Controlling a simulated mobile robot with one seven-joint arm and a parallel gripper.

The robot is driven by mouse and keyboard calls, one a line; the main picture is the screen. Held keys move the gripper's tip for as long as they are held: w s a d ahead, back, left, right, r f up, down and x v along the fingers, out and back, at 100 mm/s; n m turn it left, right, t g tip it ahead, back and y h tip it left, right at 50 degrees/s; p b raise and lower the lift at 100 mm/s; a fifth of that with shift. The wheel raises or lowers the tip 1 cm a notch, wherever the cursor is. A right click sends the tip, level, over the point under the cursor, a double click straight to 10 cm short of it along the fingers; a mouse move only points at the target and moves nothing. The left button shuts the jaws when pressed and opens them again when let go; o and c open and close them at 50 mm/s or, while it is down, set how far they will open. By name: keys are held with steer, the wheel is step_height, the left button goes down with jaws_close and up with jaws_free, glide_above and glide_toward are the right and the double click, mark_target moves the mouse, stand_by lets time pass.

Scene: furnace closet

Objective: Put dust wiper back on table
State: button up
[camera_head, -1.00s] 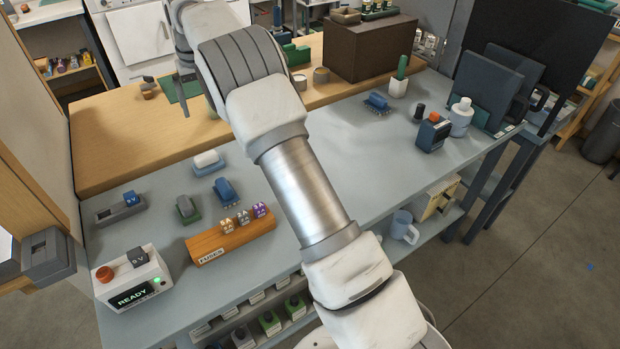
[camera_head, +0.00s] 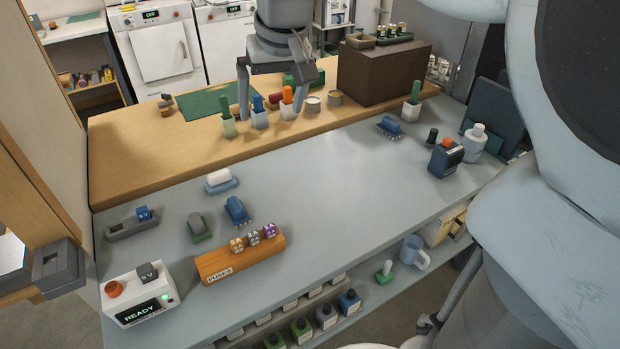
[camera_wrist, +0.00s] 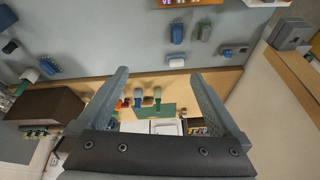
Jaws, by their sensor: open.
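I cannot tell for certain which object is the dust wiper. Small coloured handles stand in pale cups on the wooden bench, among them a green one (camera_head: 224,112), a blue one (camera_head: 259,108) and an orange one (camera_head: 287,98). Another green handle stands in a white cup (camera_head: 411,104) at the right. A small white-handled piece with a green base (camera_head: 384,272) is on the lower shelf. The grey table (camera_head: 320,190) lies in front of the bench. My gripper (camera_head: 271,98) is above the bench by the cups. It is open and empty, as the wrist view (camera_wrist: 158,74) also shows.
A fuse block (camera_head: 240,261), a READY box (camera_head: 138,302), brush-like blue pieces (camera_head: 237,211) and a blue device (camera_head: 446,157) occupy the table. A brown box (camera_head: 384,73) stands on the bench at right. The table's middle is clear.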

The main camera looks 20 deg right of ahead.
steer(key=s+d+f, duration=0.1)
steer(key=s+f, duration=0.2)
steer(key=s, duration=0.6)
steer(key=s+d+f+t, duration=0.1)
steer(key=s+f, duration=0.2)
steer(key=s, duration=0.7)
steer(key=shift+s+d+f+h, duration=0.15)
steer(key=shift+s+f+h, duration=0.1)
steer(key=shift+h, duration=0.15)
